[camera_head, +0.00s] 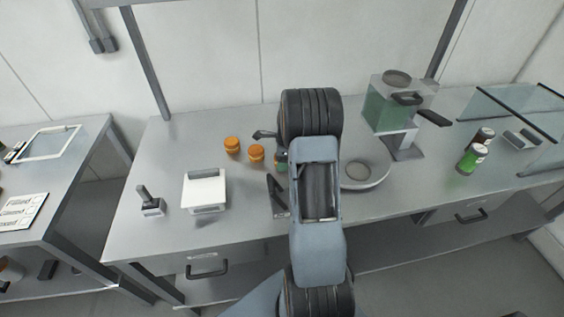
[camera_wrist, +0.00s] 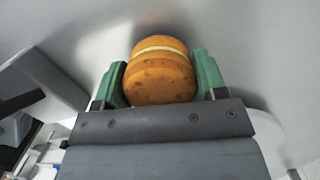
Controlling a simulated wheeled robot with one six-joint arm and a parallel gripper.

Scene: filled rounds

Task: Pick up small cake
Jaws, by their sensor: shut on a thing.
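In the wrist view, a small cake (camera_wrist: 160,78), round and orange-brown with darker spots and a pale cream layer, sits between the two green fingers of my gripper (camera_wrist: 160,62). The fingers press on its left and right sides. In the head view my gripper is mostly hidden behind my arm, with a bit of green finger showing. Two orange cakes show left of it, one farther left (camera_head: 232,145) and one close to the gripper (camera_head: 256,153). I cannot tell from the head view whether the nearer one is the held cake.
A white square device (camera_head: 204,190) and a small dark-handled tool (camera_head: 151,203) stand on the grey table (camera_head: 250,220) at left. Right of my arm are a round plate-like base (camera_head: 373,178), a green-tanked machine (camera_head: 392,105), cans (camera_head: 471,158) and a glass guard (camera_head: 510,115).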

